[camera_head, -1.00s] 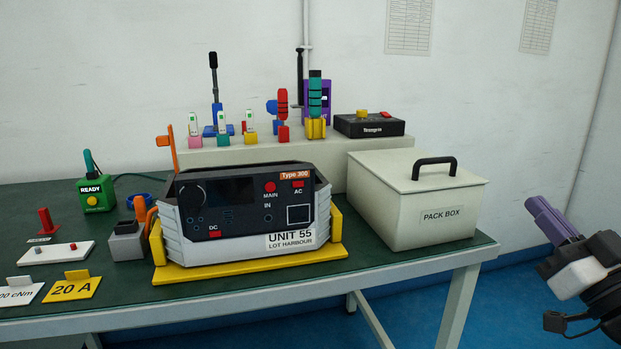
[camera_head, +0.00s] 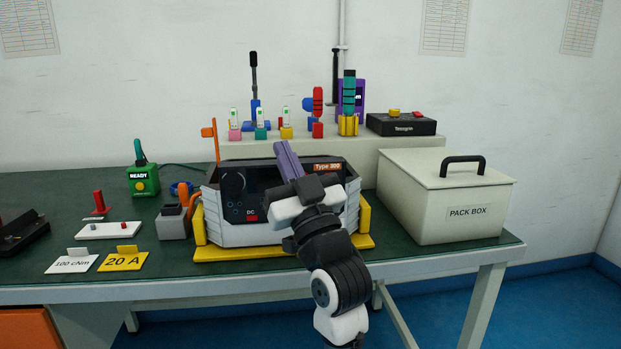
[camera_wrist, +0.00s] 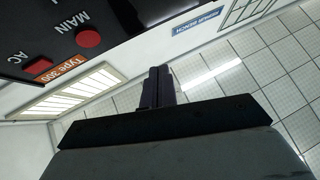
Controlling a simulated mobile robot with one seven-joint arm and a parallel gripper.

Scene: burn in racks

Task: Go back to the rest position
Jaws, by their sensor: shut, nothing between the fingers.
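My gripper (camera_head: 288,160) has purple fingers and is shut and empty. In the head view it stands in front of the Type 300 unit (camera_head: 230,234), pointing up and to the left. My gripper and arm hide the middle and right of the unit's front panel. In the wrist view the shut fingers (camera_wrist: 158,88) show in the middle. The unit's dark panel with the red MAIN button (camera_wrist: 88,38) is at upper left there. I cannot tell how far the fingers are from the panel.
The unit sits in a yellow cradle (camera_head: 225,254) on the green bench. The closed pack box (camera_head: 440,215) stands to its right. A grey shelf (camera_head: 365,158) with tools is behind. A green READY box (camera_head: 143,181) and 20 A card (camera_head: 122,260) are at left. Blue floor is free in front.

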